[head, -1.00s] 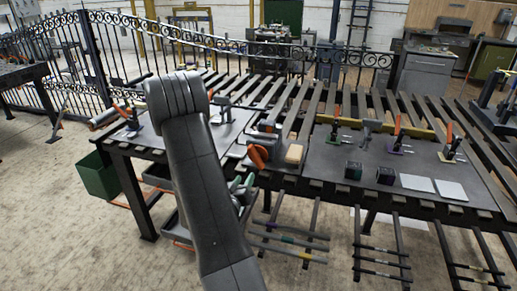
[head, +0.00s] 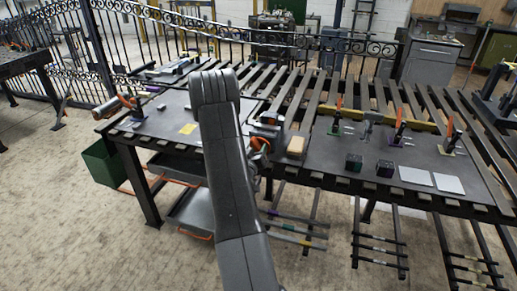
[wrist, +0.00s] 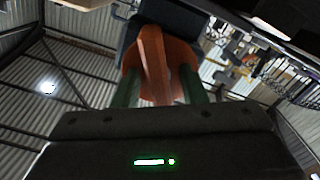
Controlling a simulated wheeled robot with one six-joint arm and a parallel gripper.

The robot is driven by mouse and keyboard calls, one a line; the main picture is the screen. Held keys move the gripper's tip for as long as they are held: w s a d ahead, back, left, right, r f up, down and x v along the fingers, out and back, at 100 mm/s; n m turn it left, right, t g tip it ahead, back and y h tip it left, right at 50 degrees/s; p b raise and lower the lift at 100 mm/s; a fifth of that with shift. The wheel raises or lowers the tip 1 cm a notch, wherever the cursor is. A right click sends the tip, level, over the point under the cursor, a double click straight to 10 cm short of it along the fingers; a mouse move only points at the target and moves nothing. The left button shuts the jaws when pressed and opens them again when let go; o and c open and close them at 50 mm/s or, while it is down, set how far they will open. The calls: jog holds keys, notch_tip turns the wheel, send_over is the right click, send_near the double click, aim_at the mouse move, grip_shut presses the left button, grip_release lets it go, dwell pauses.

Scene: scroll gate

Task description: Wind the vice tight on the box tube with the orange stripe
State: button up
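The grey vice (head: 268,128) stands at the front edge of the table, just right of my arm, with an orange handle (head: 258,146) facing me. In the wrist view the orange handle (wrist: 154,62) fills the space between the green fingers of my gripper (wrist: 158,92), with the dark vice body behind it. The fingers are at both sides of the handle; whether they press on it I cannot tell. My arm hides part of the vice in the head view. I cannot make out a tube with an orange stripe or the jaw gap.
A tan block (head: 296,145) sits right of the vice. Striped bars (head: 292,228) lie below the table front. A green bin (head: 102,163) is at the lower left.

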jog(key=shift+c, duration=0.2)
grip_shut()
jog(key=shift+f+m+b, duration=0.2)
jog(key=shift+m+b, duration=0.1)
jog(key=shift+b, duration=0.5)
jog(key=shift+f+b, duration=0.1)
jog(key=shift+b, duration=0.4)
jog(key=m+b, duration=0.2)
jog(key=b, duration=0.2)
jog(key=shift+f, duration=0.1)
jog(key=m+b, duration=0.2)
jog(key=b, duration=0.2)
jog(key=m+b, duration=0.2)
jog(key=shift+r+b, duration=0.25)
jog(key=shift+b, duration=0.15)
jog(key=shift+r, duration=0.1)
